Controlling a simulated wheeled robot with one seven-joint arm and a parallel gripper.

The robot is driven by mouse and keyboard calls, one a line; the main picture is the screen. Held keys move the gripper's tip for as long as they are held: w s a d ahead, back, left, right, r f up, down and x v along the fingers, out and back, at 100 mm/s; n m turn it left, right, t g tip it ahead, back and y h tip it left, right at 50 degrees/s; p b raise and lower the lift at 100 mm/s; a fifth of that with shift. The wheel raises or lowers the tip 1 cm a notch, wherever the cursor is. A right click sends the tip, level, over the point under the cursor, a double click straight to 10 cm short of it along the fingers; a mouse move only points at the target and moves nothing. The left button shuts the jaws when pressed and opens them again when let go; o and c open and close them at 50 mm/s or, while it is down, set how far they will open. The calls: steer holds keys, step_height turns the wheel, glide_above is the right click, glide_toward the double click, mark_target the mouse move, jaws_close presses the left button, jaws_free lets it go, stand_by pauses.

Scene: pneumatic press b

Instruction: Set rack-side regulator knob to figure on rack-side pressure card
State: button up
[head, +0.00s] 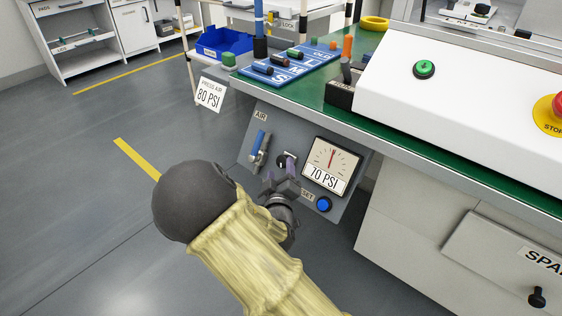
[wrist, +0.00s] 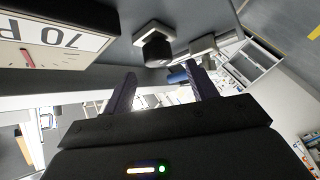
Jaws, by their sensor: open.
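The pressure card (head: 208,95) hangs at the rack's near post and reads PRESS AIR 80 PSI. The grey air panel (head: 246,148) under the bench carries a gauge (head: 332,160) reading 70 PSI. The regulator knob (head: 282,160) is a small dark knob left of the gauge, partly hidden by my gripper. In the wrist view the black knob (wrist: 157,48) stands on a pale plate, ahead of my fingers. My gripper (head: 280,180) is in front of the panel, just below the knob. Its two fingers (wrist: 160,85) are apart and empty, and no contact with the knob shows.
A blue lever valve (head: 259,148) is left of the knob, and a blue button (head: 324,204) is at the lower right. The green bench edge (head: 310,110) overhangs above. A grey cabinet (head: 420,240) stands to the right. Open floor lies to the left.

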mark_target(281, 161)
steer(key=w+b, duration=0.2)
steer(key=w, duration=0.4)
steer(key=shift+w, duration=0.35)
steer(key=shift+c, duration=0.3)
steer(key=c, duration=0.9)
